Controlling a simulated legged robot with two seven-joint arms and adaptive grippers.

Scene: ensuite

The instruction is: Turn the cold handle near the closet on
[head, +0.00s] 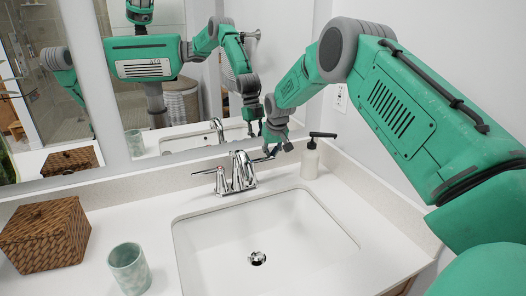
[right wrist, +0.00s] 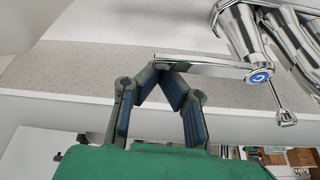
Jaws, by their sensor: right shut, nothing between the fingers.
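The chrome faucet (head: 238,172) stands behind the sink, with one lever handle pointing left and the cold handle (head: 264,158) pointing right. In the right wrist view the cold handle (right wrist: 225,67) has a blue round mark on its hub, and its lever reaches left to my fingertips. My right gripper (head: 272,148) is low over the counter behind the sink, beside the lever's end. In the right wrist view its fingers (right wrist: 172,67) meet in a point, empty, at the lever tip. I cannot tell whether they touch it. My left gripper is not in view.
A soap dispenser (head: 310,160) stands just right of my right gripper. The white sink (head: 205,262) is empty. A woven box (head: 45,236) and a marbled cup (head: 129,268) stand at the left. A mirror (head: 100,160) rises behind the counter.

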